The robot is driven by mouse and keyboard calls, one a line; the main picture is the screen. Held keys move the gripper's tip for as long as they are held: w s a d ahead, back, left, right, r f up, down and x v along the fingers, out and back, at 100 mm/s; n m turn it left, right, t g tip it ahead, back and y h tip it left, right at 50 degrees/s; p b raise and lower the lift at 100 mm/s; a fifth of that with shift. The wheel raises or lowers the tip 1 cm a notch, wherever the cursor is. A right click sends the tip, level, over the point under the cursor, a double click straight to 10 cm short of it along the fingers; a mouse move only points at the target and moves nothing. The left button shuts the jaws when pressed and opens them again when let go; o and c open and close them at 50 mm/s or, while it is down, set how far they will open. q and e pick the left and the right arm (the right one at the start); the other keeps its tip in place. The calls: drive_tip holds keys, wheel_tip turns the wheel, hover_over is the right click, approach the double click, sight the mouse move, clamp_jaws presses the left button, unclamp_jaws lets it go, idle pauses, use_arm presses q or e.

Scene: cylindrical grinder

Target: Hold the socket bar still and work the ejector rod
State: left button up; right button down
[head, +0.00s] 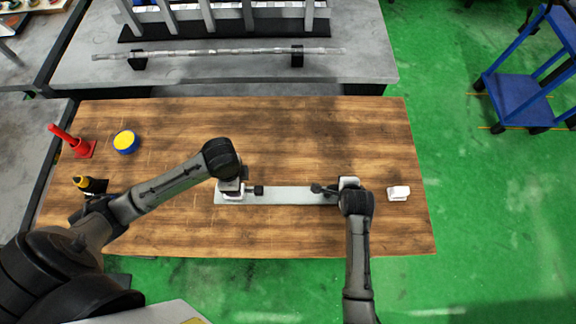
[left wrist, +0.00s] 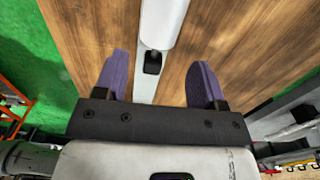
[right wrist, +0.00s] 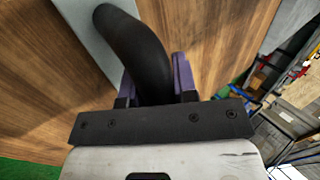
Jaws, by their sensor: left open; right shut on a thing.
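A long pale grey strip (head: 285,196) lies on the wooden table. My left gripper (left wrist: 158,78) is open, its purple fingers apart above the strip. In the left wrist view a white cylinder (left wrist: 165,22) with a small black end (left wrist: 152,62) lies along the strip, just beyond the fingertips; nothing is gripped. My right gripper (right wrist: 153,82) is shut on a thick, curved black piece (right wrist: 138,48) with a rounded tip, reaching over the strip. I cannot tell which of these is the socket bar or the ejector rod.
A small white block (head: 398,193) lies right of my right wrist. A blue tin with a yellow lid (head: 126,142), a red holder (head: 78,146) and a dark bottle (head: 90,184) stand left. A grey machine bed (head: 225,72) runs behind. The table's back middle is clear.

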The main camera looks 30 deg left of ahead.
use_arm(q)
drive_tip(key=shift+f, duration=4.5)
use_arm(e)
drive_tip(key=shift+f, duration=0.1)
use_arm(q)
drive_tip(key=shift+c, duration=0.4)
drive_tip(key=c, duration=0.7)
drive_tip(key=shift+o, duration=0.2)
drive_tip(key=shift+w+d, duration=0.2)
drive_tip(key=shift+d, duration=0.05)
use_arm(e)
drive_tip(key=shift+s+a, duration=0.1)
